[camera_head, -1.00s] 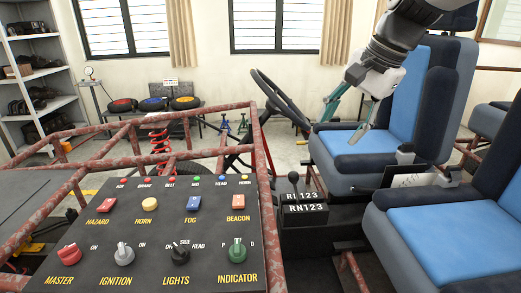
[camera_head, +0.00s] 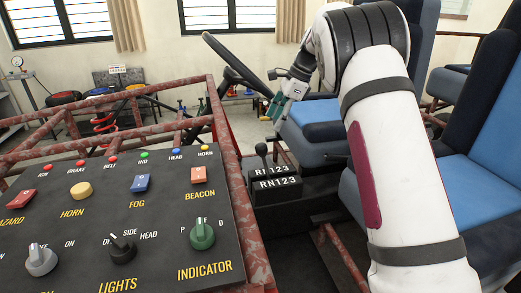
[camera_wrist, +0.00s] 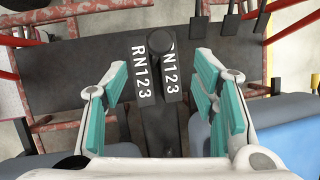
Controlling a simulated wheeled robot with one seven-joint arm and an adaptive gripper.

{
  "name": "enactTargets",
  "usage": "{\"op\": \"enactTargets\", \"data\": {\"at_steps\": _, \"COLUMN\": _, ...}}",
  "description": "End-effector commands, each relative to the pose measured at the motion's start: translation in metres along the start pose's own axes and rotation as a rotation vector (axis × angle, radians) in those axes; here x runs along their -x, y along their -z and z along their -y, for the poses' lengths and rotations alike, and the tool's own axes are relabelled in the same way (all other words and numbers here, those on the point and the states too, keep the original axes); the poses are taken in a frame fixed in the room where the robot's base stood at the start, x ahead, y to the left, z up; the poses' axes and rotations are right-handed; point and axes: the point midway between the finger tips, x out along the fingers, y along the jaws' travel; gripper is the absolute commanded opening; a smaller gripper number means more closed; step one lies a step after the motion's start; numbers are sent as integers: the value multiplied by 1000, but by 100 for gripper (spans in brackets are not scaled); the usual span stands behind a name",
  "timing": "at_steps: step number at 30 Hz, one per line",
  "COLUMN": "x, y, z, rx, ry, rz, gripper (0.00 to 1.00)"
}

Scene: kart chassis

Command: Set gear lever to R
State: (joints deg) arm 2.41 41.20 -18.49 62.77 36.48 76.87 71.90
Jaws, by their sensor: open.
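The gear lever (camera_head: 262,150) is a dark stick with a round black knob, standing on the black shift box (camera_head: 280,208) and seen against the R end of its white RN123 labels. In the wrist view its dark knob (camera_wrist: 165,63) hides part of the right-hand label, and I cannot tell the slot it sits in. My gripper (camera_head: 277,106) is open and empty, above and behind the lever in the head view. In the wrist view its teal fingers (camera_wrist: 161,78) stand apart on either side of the labels, apart from the lever.
The switch panel (camera_head: 110,215) and rusty frame tubes (camera_head: 235,185) lie left of the lever. The steering wheel (camera_head: 232,58) is behind it. Blue seats (camera_head: 310,112) stand close to the right. Pedals (camera_wrist: 230,25) show at the top of the wrist view.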

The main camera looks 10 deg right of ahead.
Motion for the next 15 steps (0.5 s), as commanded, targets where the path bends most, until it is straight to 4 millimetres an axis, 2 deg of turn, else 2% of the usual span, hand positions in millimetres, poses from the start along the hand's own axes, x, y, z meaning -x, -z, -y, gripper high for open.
{"op": "enactTargets", "data": {"at_steps": 15, "x": -97, "y": 0, "z": -1, "rx": 1, "ry": -3, "rz": -1, "gripper": 53}}
